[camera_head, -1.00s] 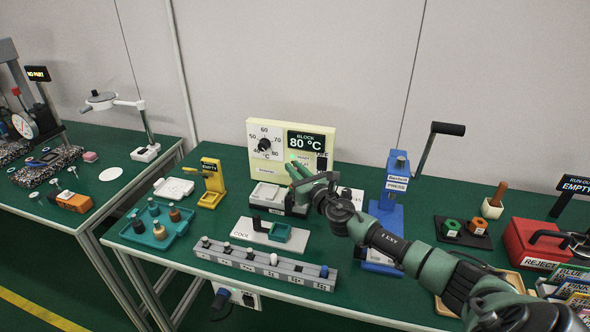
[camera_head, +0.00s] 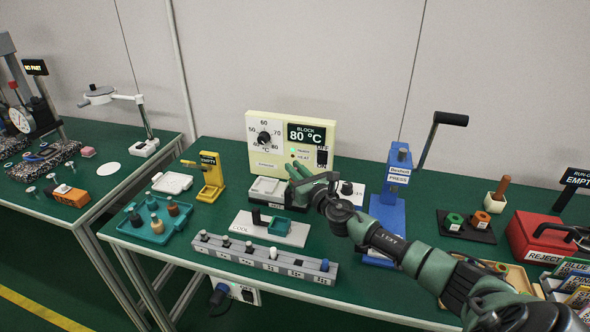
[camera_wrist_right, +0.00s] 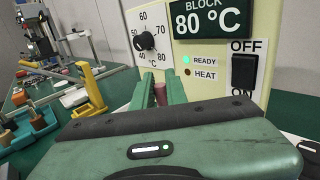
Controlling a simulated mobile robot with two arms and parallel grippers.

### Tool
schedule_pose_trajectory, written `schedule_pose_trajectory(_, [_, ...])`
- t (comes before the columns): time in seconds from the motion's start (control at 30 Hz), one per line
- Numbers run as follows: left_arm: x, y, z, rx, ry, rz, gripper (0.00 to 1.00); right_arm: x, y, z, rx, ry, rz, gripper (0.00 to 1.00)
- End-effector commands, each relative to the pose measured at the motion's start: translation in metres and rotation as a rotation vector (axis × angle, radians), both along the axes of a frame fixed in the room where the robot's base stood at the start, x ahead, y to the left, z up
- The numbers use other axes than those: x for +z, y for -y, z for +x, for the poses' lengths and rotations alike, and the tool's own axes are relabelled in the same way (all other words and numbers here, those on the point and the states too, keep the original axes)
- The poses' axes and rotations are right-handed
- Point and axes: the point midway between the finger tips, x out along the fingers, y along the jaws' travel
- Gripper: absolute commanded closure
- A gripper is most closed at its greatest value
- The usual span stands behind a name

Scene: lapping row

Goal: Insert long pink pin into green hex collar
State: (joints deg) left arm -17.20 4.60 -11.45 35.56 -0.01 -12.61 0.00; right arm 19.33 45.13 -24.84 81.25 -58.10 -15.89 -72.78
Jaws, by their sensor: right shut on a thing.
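My right gripper (camera_head: 297,185) is at the heating unit (camera_head: 258,125), just above and beside its pale block (camera_head: 266,190). In the right wrist view its two green fingers (camera_wrist_right: 161,93) are shut on a dull pink cylinder, the pink pin (camera_wrist_right: 160,94); only its upper end shows. The pin's lower part is hidden, so I cannot tell whether it touches the block. A green collar (camera_head: 454,218) with a dark hole sits on a black plate (camera_head: 466,234) at the right, well away from the gripper. My left gripper is not in view.
An orange collar (camera_head: 482,217) sits beside the green one. A blue press (camera_head: 396,190) stands between my gripper and the collars. A grey pin rack (camera_head: 240,256), cooling plate (camera_head: 289,232) and teal tray (camera_head: 137,232) lie to the front and left. A red box (camera_head: 537,240) is at the right.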

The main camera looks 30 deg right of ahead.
Motion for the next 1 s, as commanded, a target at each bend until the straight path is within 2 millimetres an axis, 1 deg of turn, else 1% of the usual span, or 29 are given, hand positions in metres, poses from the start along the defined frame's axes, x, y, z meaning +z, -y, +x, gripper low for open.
schedule_pose_trajectory(0.17, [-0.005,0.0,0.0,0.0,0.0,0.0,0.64,-0.006,0.0,0.0,0.0,0.0,0.0,1.0])
schedule_pose_trajectory(0.2, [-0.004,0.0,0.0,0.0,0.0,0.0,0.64,-0.004,0.0,0.0,0.0,0.0,0.0,0.75])
schedule_pose_trajectory(0.23, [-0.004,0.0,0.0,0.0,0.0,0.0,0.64,-0.004,0.0,0.0,0.0,0.0,0.0,0.67])
schedule_pose_trajectory(0.27, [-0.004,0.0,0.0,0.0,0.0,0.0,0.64,-0.004,0.0,0.0,0.0,0.0,0.0,0.61])
schedule_pose_trajectory(0.57, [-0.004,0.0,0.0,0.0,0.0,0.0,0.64,-0.004,0.0,0.0,0.0,0.0,0.0,0.61])
schedule_pose_trajectory(0.67, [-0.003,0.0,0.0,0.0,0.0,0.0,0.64,-0.004,0.0,-0.005,0.0,0.0,-0.001,0.61])
schedule_pose_trajectory(0.77, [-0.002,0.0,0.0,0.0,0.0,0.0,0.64,-0.004,-0.001,-0.017,0.001,-0.001,-0.002,0.61])
schedule_pose_trajectory(1.0, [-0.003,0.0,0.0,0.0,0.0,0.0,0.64,-0.005,-0.005,-0.056,0.002,-0.003,-0.001,0.61])
